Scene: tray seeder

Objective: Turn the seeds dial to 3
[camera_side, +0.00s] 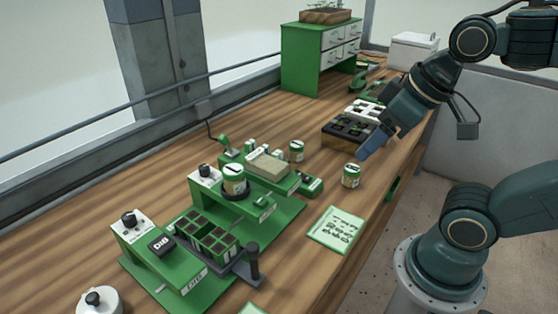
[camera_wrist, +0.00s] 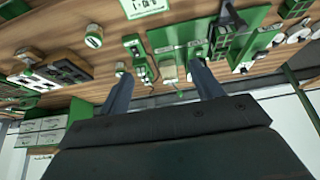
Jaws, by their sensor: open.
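The green tray seeder (camera_side: 285,222) stands on the bench at the left centre in the side view. It has two black dials on white panels: a front-left dial (camera_side: 129,218) beside a black DIB button (camera_side: 161,244), and a dial farther back (camera_side: 205,170) beside a green-and-white tin. The panel lettering is too small to read, so I cannot tell which is the seeds dial or its setting. My gripper (camera_side: 376,142) is open, above the bench's right side, well apart from both dials. In the wrist view its two fingers (camera_wrist: 160,74) are spread with nothing held between them.
A seed tin (camera_side: 351,175) stands near my gripper, with a dark seedling tray (camera_side: 352,130) behind it. A green card (camera_side: 336,229) lies by the bench's right edge. A round white-topped item (camera_side: 99,300) stands at front left. A green drawer cabinet (camera_side: 312,58) is far back.

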